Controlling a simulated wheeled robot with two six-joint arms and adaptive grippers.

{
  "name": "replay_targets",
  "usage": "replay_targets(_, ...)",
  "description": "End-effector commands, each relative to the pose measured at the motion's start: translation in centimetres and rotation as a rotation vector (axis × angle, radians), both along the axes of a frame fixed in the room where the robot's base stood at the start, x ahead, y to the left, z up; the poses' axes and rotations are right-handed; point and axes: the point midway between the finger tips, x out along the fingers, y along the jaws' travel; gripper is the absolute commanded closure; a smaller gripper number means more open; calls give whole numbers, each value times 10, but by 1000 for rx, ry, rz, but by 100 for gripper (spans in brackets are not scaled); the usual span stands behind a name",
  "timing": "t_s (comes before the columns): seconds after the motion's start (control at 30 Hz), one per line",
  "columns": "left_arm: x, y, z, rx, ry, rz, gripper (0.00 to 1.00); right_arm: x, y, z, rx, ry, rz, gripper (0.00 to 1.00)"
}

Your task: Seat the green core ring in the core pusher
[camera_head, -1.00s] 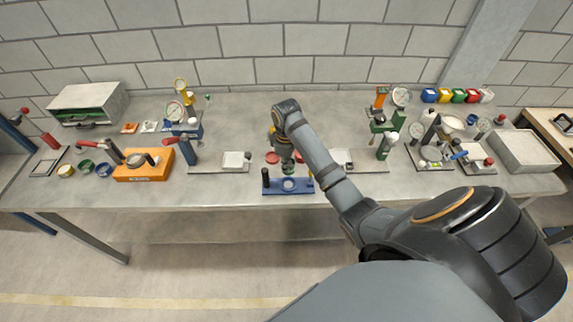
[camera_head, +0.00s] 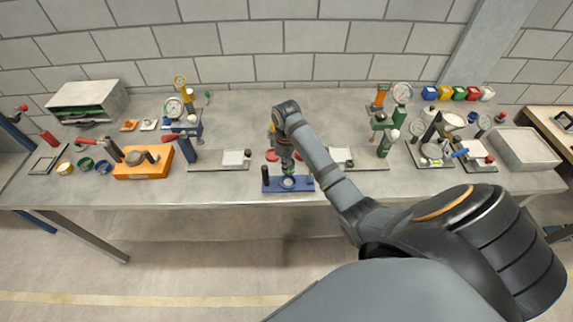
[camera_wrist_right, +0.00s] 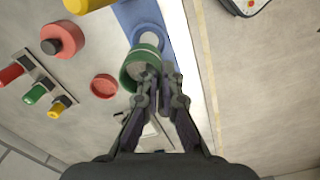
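My right gripper (camera_head: 287,160) is above the back edge of the blue core pusher (camera_head: 300,187) at the table's front. In the right wrist view my right gripper (camera_wrist_right: 162,75) is shut on the wall of the green core ring (camera_wrist_right: 130,72), with grey material inside the ring. The ring is next to a pale round seat on the blue plate (camera_wrist_right: 130,15) and partly overlaps it in view; I cannot tell whether they touch. In the head view the arm and fingers largely hide the ring. My left gripper is not in view.
In the wrist view a red disc (camera_wrist_right: 103,86), a red and black knob (camera_wrist_right: 62,40) and a row of coloured parts (camera_wrist_right: 35,92) lie nearby. An orange fixture (camera_head: 140,172) stands at left, a green press (camera_head: 385,145) at right. The table's front edge is close.

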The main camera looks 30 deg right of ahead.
Motion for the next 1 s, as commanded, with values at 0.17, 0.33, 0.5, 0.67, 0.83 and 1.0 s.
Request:
replay_targets(0.17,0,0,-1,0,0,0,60,0,0,-3,0,0,0,100)
replay_targets(0.33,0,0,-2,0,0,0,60,0,0,-6,0,0,0,100)
replay_targets(0.5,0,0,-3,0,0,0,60,0,0,-8,0,0,0,100)
replay_targets(0.67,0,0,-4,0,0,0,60,0,0,-11,0,0,0,100)
replay_targets(0.83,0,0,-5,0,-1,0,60,0,0,-13,0,0,0,100)
replay_targets(1.0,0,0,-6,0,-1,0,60,0,0,-16,1,1,0,100)
